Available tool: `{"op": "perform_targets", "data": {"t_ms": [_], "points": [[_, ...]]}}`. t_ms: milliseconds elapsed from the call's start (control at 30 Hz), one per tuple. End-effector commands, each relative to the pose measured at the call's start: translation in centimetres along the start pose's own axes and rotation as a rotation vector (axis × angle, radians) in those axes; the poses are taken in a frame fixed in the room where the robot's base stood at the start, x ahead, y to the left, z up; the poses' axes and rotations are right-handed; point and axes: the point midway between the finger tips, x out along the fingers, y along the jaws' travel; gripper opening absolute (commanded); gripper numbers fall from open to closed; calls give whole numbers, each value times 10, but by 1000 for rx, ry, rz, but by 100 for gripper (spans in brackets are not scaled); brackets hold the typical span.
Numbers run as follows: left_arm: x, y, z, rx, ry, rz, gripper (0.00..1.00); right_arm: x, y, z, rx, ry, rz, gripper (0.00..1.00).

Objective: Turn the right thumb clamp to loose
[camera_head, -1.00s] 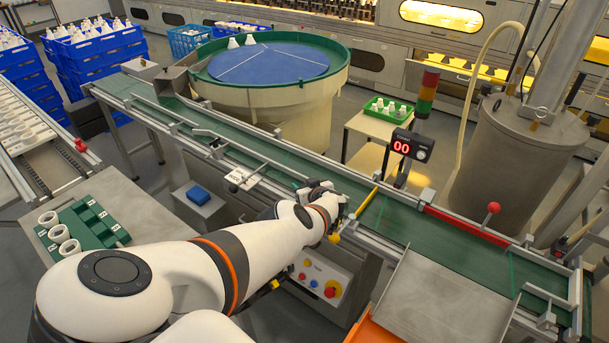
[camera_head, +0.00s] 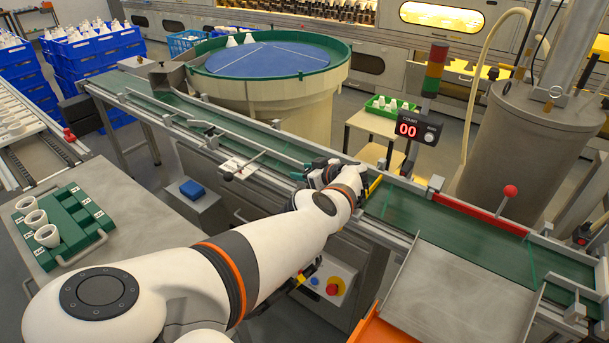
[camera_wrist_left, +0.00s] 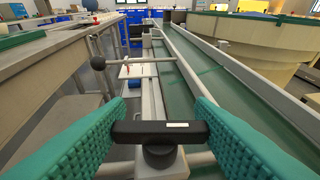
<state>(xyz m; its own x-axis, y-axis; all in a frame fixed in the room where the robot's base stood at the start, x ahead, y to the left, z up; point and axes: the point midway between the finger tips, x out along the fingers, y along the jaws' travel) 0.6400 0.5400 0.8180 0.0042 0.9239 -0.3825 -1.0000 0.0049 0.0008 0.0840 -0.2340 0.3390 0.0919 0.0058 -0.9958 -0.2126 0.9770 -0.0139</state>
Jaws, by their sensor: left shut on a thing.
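The thumb clamp (camera_wrist_left: 160,132) is a black bar with a white mark, on a dark round knob on a grey block at the conveyor's near rail. My left gripper (camera_wrist_left: 158,133) has its teal ridged pads at the two ends of this bar and is shut on it. The bar lies crosswise between the pads. In the head view my left gripper (camera_head: 322,170) is at the conveyor's near edge, and the wrist and arm hide the clamp. My right gripper is not in view.
The green conveyor belt (camera_head: 410,212) runs past the gripper. A rod with a black ball knob (camera_wrist_left: 98,63) lies farther along the near rail. The counter (camera_head: 407,130) reads 00. A round feeder bowl (camera_head: 268,58) stands behind; a red ball lever (camera_head: 510,191) is at the right.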

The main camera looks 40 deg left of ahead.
Motion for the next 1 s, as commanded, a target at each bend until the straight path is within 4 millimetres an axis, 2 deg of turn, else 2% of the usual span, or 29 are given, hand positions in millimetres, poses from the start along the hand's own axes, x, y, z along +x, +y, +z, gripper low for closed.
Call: {"op": "perform_targets", "data": {"t_ms": [233,267,367,400,633,767,1000], "points": [[0,-1,4,-2,-5,-2,26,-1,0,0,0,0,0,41],[0,-1,4,-2,-5,-2,52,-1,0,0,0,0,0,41],[0,-1,4,-2,-4,-2,69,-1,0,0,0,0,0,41],[0,-1,3,-2,-4,-2,71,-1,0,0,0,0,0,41],[0,0,1,0,-1,-2,71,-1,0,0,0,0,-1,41],[-8,-1,3,0,-1,-2,71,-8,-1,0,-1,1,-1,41],[-54,-1,6,1,0,-4,71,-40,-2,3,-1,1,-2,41]]}}
